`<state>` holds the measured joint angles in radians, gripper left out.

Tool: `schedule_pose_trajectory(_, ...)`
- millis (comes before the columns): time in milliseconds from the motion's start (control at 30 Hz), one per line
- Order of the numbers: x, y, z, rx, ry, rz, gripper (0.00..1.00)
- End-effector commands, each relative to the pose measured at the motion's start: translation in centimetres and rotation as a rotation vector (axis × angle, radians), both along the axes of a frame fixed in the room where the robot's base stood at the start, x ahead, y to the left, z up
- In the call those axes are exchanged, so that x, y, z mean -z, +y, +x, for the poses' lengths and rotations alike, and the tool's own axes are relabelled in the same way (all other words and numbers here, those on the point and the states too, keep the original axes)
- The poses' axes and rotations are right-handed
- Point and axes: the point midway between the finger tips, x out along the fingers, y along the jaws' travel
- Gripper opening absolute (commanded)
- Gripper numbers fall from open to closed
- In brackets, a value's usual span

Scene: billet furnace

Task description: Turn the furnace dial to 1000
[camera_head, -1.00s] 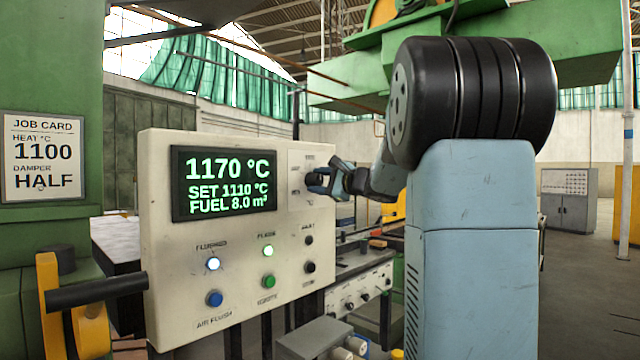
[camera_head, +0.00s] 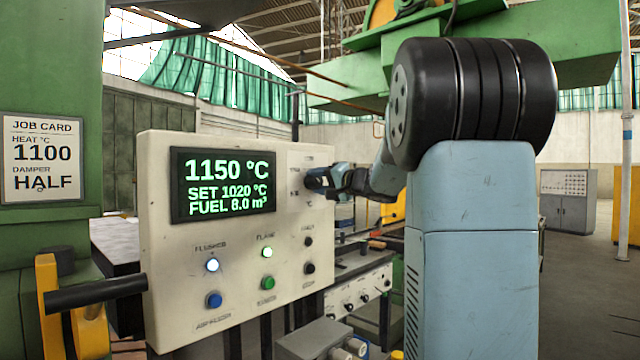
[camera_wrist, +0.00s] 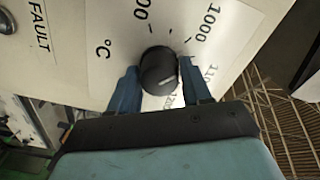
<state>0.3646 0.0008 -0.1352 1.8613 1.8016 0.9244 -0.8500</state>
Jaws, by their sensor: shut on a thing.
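The furnace dial (camera_wrist: 158,70) is a round black knob on a white scale plate. In the wrist view 1000 is printed to its upper right and 1100 to its right, partly cut off by a finger. My gripper (camera_wrist: 160,80) is shut on the dial, one blue finger on each side. In the head view my gripper (camera_head: 318,180) is at the panel's upper right and hides the dial. The display (camera_head: 224,184) reads 1150 °C, SET 1020 °C, FUEL 8.0 m³.
The cream control panel (camera_head: 240,300) carries lamps and buttons below the display. A job card (camera_head: 42,157) at the left reads heat 1100, damper half. A black-handled lever (camera_head: 95,291) stands at the lower left. A grey cabinet (camera_head: 568,200) stands far right.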

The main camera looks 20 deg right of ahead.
Motion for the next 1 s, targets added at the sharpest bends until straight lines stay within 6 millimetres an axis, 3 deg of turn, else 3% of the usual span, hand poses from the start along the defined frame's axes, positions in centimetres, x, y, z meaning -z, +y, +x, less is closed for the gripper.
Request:
schedule_pose_trajectory(400,0.59,0.03,0.07,-0.001,-0.059,-0.168,0.18)
schedule_pose_trajectory(933,0.63,0.00,0.09,-0.001,-0.067,-0.190,0.18)
schedule_pose_trajectory(967,0.63,0.00,0.09,-0.001,-0.067,-0.190,0.49)
schedule_pose_trajectory(1000,0.64,-0.01,0.09,-0.001,-0.067,-0.190,0.53)
